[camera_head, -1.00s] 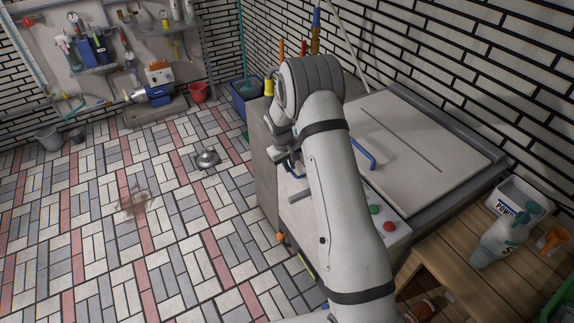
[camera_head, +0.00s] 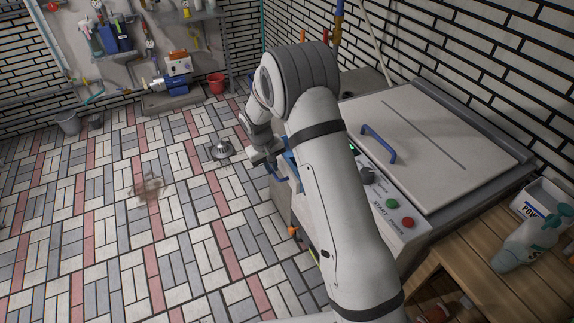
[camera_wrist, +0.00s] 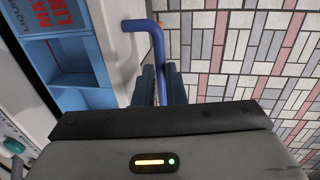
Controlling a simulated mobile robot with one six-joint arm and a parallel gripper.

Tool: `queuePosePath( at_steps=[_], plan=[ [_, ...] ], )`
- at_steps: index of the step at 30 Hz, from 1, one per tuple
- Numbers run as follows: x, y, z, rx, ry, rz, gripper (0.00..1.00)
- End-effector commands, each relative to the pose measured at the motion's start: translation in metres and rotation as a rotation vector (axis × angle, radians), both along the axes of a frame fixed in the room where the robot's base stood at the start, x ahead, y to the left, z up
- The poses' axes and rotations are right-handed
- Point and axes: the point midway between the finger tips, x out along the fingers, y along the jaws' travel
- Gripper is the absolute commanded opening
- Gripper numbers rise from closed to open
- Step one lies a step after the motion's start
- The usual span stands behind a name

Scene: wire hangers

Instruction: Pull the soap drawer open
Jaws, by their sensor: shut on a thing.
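The blue handle of the soap drawer (camera_wrist: 156,38) stands between the two fingers of my gripper (camera_wrist: 161,80) in the wrist view, and they are shut on it. The drawer (camera_wrist: 88,58) is pulled out of the machine. Its light blue inside shows at left, with a label reading partly "MAX LIN" and "LIQUID". In the head view my gripper (camera_head: 268,166) is at the machine's left side, holding the handle (camera_head: 280,177). A bit of the blue drawer (camera_head: 291,158) shows there; my arm hides most of it.
The washing machine (camera_head: 440,150) has a lid with a blue handle (camera_head: 379,146) and green and red buttons (camera_head: 392,203). A wooden table (camera_head: 470,255) with a spray bottle (camera_head: 532,243) stands at right. The tiled floor (camera_head: 100,230) left of the machine is mostly clear.

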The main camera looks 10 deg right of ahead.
Motion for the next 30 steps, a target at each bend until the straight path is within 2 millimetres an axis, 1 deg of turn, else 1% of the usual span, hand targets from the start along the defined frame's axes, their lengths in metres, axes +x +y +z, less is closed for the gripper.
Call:
queuePosePath(
  at_steps=[1, 3, 7, 12, 21, 22, 27, 29, 30],
  plan=[
    [-0.003, 0.012, -0.002, 0.001, -0.003, 0.005, 0.0],
    [-0.006, 0.022, -0.002, 0.001, -0.002, 0.004, 0.0],
    [-0.011, 0.036, 0.0, 0.002, -0.003, 0.003, 0.0],
    [-0.013, 0.043, 0.001, 0.002, -0.002, 0.001, 0.0],
    [-0.013, 0.044, 0.001, 0.001, -0.003, 0.001, 0.0],
    [-0.013, 0.044, 0.001, 0.001, -0.003, 0.002, 0.13],
    [-0.013, 0.044, 0.001, 0.001, -0.002, 0.001, 0.27],
    [-0.013, 0.044, 0.001, 0.001, -0.002, 0.001, 0.32],
    [-0.013, 0.044, 0.001, 0.0, -0.001, 0.001, 0.32]
  ],
)
